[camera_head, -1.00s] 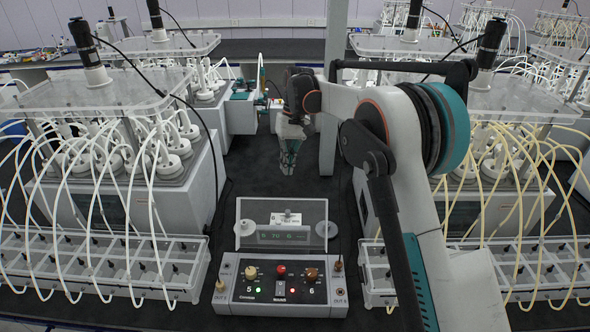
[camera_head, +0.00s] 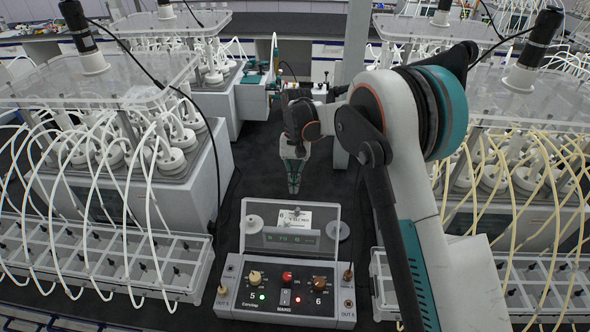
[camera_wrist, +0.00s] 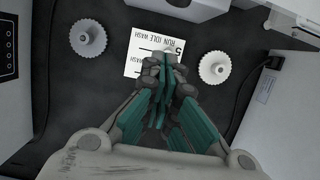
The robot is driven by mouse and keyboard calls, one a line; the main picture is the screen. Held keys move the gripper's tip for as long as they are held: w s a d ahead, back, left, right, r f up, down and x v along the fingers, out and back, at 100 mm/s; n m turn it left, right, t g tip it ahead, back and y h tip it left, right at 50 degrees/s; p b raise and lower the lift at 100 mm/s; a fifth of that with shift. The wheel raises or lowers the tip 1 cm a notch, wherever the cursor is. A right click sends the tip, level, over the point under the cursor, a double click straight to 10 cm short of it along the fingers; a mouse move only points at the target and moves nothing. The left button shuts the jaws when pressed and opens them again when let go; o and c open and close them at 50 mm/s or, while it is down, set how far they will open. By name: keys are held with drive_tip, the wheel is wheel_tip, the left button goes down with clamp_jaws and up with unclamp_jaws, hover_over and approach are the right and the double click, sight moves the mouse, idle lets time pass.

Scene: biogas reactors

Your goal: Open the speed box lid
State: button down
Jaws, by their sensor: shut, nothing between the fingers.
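My gripper (camera_head: 293,191) is shut and empty, pointing down just behind the clear lid's upper edge in the head view. In the wrist view its teal fingers (camera_wrist: 165,72) overlap the white card printed "RUN IDLE WASH". The white knobs (camera_wrist: 88,40) lie on both sides, apart from the fingers. Contact with the lid is unclear.
Reactor units with white tubes (camera_head: 110,150) stand left, and units with yellowish tubes (camera_head: 535,160) stand right. Divided trays (camera_head: 110,262) flank the speed box. A grey post (camera_head: 354,60) rises behind my gripper. Dark floor (camera_head: 262,165) is open between the units.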

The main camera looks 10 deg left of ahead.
drive_tip(key=s, duration=0.4)
drive_tip(key=shift+d+r, duration=0.1)
drive_tip(key=shift+d, duration=0.05)
drive_tip(key=shift+r, duration=0.1)
idle(0.3)
